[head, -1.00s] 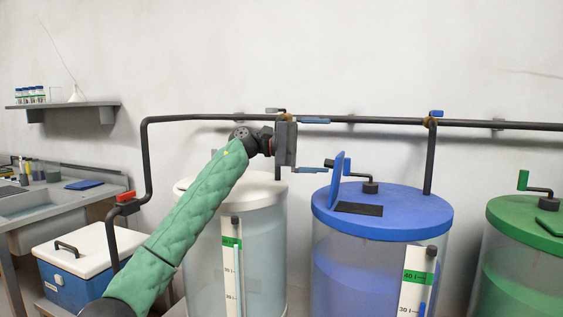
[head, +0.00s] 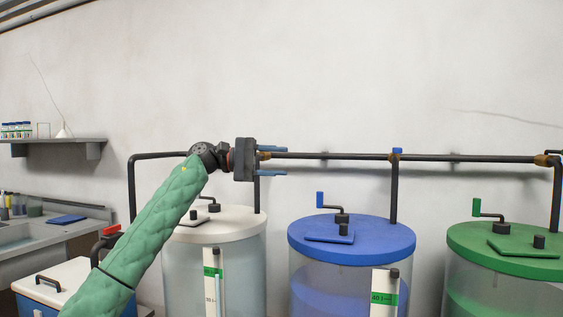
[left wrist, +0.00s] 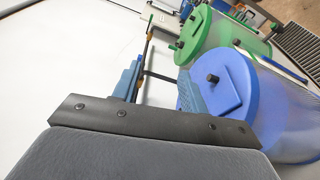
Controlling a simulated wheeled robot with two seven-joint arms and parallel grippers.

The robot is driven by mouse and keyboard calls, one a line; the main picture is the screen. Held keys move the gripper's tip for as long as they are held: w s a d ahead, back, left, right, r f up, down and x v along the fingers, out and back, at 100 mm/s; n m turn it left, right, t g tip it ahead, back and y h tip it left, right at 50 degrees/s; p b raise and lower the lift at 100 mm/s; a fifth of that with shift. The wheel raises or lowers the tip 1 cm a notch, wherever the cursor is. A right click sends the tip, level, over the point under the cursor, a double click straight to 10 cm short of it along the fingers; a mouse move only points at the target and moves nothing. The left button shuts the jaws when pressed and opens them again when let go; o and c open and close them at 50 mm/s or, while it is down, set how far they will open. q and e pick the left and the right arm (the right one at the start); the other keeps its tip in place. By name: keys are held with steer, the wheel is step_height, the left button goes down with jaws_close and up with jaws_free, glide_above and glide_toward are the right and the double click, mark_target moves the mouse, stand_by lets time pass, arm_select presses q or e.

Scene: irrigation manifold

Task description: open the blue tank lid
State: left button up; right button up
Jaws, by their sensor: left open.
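The blue tank (head: 352,258) stands in the middle right of the head view under a round blue cover. Its small square lid (head: 317,237) with a black knob (head: 343,229) lies flat on that cover. The lid also shows in the left wrist view (left wrist: 232,103), lying flat. My left gripper (head: 273,161) is open and empty, with its blue fingers apart. In the head view it is up and left of the blue lid, in front of the pipe, and looks clear of the lid. My right gripper is out of view.
A black pipe (head: 460,158) runs along the wall above the tanks. A crank with a blue handle (head: 320,199) rises beside the lid. A white tank (head: 240,224) stands left and a green tank (head: 480,262) right. The wall space above the pipe is clear.

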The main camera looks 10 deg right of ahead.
arm_select(q)
steer(key=shift+w+a+f, duration=0.2)
steer(key=shift+w+a, duration=1.45)
steer(key=shift+a, duration=0.15)
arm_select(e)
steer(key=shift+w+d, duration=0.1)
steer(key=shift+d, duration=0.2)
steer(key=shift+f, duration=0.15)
